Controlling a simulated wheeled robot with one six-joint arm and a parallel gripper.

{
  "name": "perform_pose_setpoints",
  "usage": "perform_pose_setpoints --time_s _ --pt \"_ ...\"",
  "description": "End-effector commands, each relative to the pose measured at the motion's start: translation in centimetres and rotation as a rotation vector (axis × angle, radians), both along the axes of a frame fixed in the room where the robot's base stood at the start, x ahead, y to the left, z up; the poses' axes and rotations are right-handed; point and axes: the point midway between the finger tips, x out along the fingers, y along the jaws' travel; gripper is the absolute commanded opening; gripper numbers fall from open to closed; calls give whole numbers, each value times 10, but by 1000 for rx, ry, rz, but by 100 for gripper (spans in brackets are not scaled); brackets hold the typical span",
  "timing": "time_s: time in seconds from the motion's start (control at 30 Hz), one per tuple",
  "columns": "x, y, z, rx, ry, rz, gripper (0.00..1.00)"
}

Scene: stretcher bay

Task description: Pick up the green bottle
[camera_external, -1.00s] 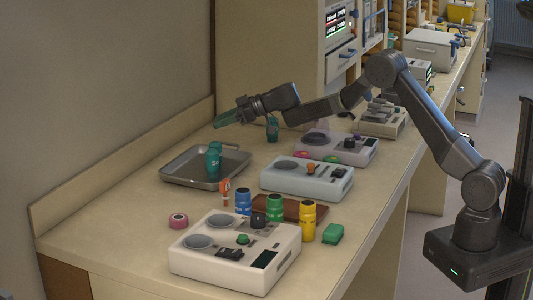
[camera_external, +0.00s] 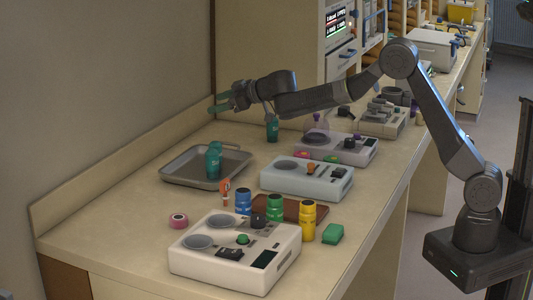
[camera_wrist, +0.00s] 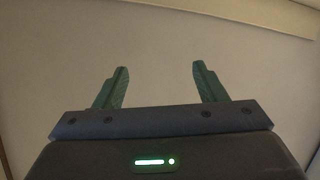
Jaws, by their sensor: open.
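A green bottle (camera_external: 275,207) stands upright on the bench between a blue bottle (camera_external: 243,201) and a yellow bottle (camera_external: 308,221). Teal-green bottle shapes (camera_external: 213,163) stand in the metal tray (camera_external: 180,179), and another teal-green bottle (camera_external: 272,131) stands farther back on the bench. My gripper (camera_external: 213,103) has green fingers and is held above the bench near the wall, behind and above the tray, apart from every bottle. In the wrist view my gripper (camera_wrist: 160,68) is open and empty, with only plain wall beyond it.
White devices with dials (camera_external: 235,252) and (camera_external: 307,178) stand along the bench. A brown tray (camera_external: 304,208) lies behind the bottle row. A green block (camera_external: 333,234), a pink roll (camera_external: 178,221) and an orange-topped item (camera_external: 225,192) are nearby. The bench's front left is clear.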

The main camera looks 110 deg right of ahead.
Motion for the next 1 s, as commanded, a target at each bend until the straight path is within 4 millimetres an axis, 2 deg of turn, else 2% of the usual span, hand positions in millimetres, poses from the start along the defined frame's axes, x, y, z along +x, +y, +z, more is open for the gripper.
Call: perform_pose_setpoints --time_s 0.03,0.1,0.17,0.27,0.5,0.6,0.7,0.77,0.87,1.0 --pt "2 21 5 7 34 -17 65" --pt "-1 48 3 30 101 -38 65" --pt "-4 75 -2 62 168 -39 65" --pt "-11 128 -15 136 293 -3 65" --pt "-37 280 -48 337 583 268 65" --pt "-49 329 -55 394 658 392 65" --pt "-57 359 -58 429 700 475 65" --pt "-59 368 -60 440 712 504 65" --pt "-58 373 -69 445 722 520 65" --pt "-48 373 -94 447 724 518 65"
